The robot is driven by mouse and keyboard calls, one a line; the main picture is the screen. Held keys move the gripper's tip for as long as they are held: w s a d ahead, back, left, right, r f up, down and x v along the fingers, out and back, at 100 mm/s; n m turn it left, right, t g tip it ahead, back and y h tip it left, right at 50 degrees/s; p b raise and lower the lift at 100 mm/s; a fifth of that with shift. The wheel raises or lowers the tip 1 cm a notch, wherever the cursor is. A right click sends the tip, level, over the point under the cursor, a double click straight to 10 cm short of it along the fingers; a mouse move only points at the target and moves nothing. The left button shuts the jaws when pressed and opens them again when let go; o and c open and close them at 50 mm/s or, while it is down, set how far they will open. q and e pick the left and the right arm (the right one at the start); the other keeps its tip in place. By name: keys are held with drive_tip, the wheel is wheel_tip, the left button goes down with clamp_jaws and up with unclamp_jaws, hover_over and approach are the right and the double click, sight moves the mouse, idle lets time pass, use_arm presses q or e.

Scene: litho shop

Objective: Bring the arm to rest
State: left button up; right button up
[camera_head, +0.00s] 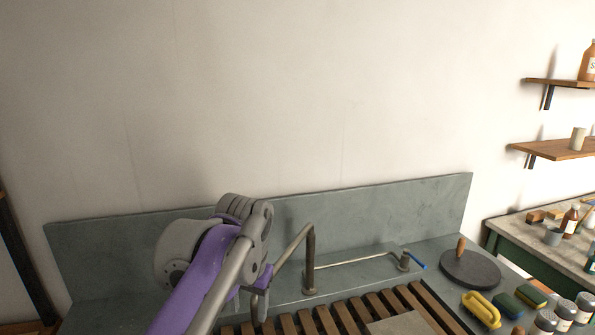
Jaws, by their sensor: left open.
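My left arm, purple and grey, rises from the bottom edge left of centre in the head view. Its left gripper (250,303) points down over the left end of a wooden slatted rack (373,310). The gripper is open, and I see nothing between its fingers, though the wrist hides part of them. My right gripper is not in view.
A grey splashback (400,212) runs behind the sink. At the right are a dark round disc with a wooden handle (470,270), a yellow brush (482,309), sponges (508,305) and several jars (566,310). Shelves (555,150) hang on the right wall.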

use_arm(q)
drive_tip(key=s+a+f+n+t, duration=0.1)
drive_tip(key=s+a+f, duration=0.3)
drive_tip(key=s+f, duration=0.4)
drive_tip(key=s+a+f+n+t, duration=0.2)
drive_tip(key=s+a+f, duration=0.2)
drive_tip(key=s+f, duration=0.5)
wheel_tip(320, 180, down, 5)
drive_tip(key=shift+s+a+r+t+h, duration=0.15)
drive_tip(key=shift+a+t+h, duration=0.05)
drive_tip(key=shift+t+h, duration=0.2)
